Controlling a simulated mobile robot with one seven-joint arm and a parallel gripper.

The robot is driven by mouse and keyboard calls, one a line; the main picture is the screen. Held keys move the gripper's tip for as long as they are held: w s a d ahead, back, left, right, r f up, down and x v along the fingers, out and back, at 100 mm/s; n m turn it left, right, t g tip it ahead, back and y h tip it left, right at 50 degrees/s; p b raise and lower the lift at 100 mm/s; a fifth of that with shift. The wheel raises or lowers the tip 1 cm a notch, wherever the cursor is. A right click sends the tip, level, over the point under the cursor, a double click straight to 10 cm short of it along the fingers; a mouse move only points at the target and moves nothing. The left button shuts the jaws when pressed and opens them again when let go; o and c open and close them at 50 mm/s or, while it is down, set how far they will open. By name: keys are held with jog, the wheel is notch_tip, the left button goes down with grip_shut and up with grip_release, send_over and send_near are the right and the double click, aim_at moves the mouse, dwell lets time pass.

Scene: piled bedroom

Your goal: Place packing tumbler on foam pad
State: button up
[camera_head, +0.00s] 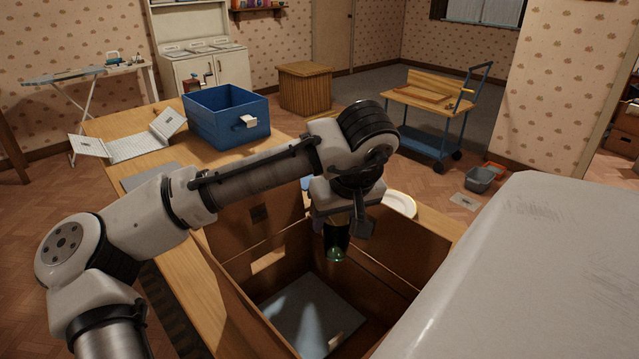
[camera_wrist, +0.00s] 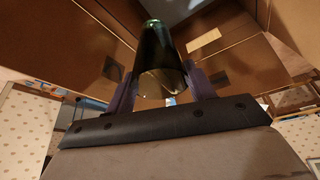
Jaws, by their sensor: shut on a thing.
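My gripper (camera_head: 340,222) points down over the open cardboard box (camera_head: 392,278) and is shut on a dark green tumbler (camera_head: 336,248). The tumbler hangs between the fingers inside the box's upper part, clear of the floor of the box. In the wrist view the tumbler (camera_wrist: 162,62) sits between the two purple-grey fingers of my gripper (camera_wrist: 160,82). A flat grey pad (camera_head: 315,312), which looks like the foam pad, lies on the box floor below and a little left of the tumbler. Part of the pad is hidden by the near box walls.
The box walls stand close around my gripper. A white plate (camera_head: 400,203) is just behind the box. A blue crate (camera_head: 226,115) and a white rack (camera_head: 140,147) stand on the wooden table (camera_head: 115,122). A large pale surface (camera_head: 530,270) fills the right foreground.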

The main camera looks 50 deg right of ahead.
notch_tip(320, 180, down, 19)
jog(key=p, duration=0.4)
jog(key=shift+a, duration=0.1)
jog(key=shift+f, duration=0.2)
jog(key=o, duration=1.3)
jog(key=shift+w+r, duration=0.1)
